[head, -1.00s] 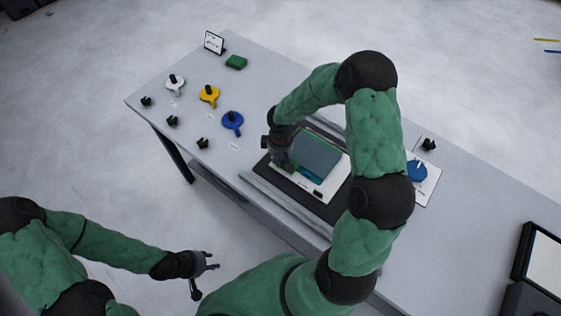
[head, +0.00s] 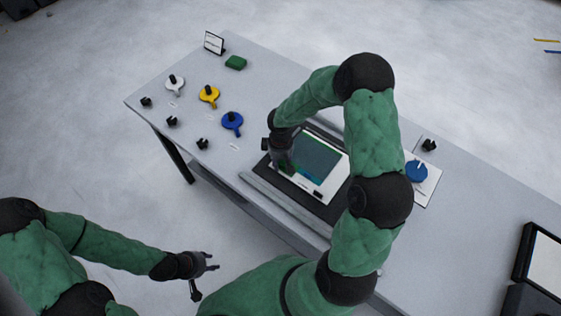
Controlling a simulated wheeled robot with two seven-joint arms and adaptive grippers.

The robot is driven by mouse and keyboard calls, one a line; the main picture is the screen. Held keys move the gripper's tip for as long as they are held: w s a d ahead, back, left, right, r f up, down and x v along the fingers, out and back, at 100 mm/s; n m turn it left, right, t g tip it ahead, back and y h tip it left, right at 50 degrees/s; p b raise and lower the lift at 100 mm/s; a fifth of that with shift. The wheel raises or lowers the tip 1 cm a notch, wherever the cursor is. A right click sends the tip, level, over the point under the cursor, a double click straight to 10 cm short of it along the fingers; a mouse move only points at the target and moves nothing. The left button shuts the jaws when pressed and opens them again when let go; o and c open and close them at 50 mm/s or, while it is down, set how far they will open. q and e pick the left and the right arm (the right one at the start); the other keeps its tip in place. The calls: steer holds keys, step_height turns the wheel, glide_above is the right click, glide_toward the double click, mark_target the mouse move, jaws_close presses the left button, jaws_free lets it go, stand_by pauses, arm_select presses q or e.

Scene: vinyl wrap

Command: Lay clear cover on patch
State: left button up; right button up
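A dark teal patch (head: 320,157) lies on a white panel (head: 332,188) on a dark mat on the table. A clear cover cannot be made out apart from the teal surface. My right gripper (head: 286,168) is low at the left edge of the patch, by a small green spot. Its fingertips are dark and partly hidden, so I cannot tell whether they grip anything. My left gripper (head: 213,262) is open and empty, off the table's front edge.
White, yellow (head: 209,94) and blue (head: 232,121) round-headed tools and small black holders stand on the table's left part. A blue disc (head: 416,171) on a white card lies right. Grey rails (head: 280,203) edge the mat.

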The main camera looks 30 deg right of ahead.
step_height(320, 180, up, 12)
steer(key=p, duration=0.1)
steer(key=shift+r+p, duration=0.15)
steer(key=shift+p, duration=0.15)
stand_by(0.3)
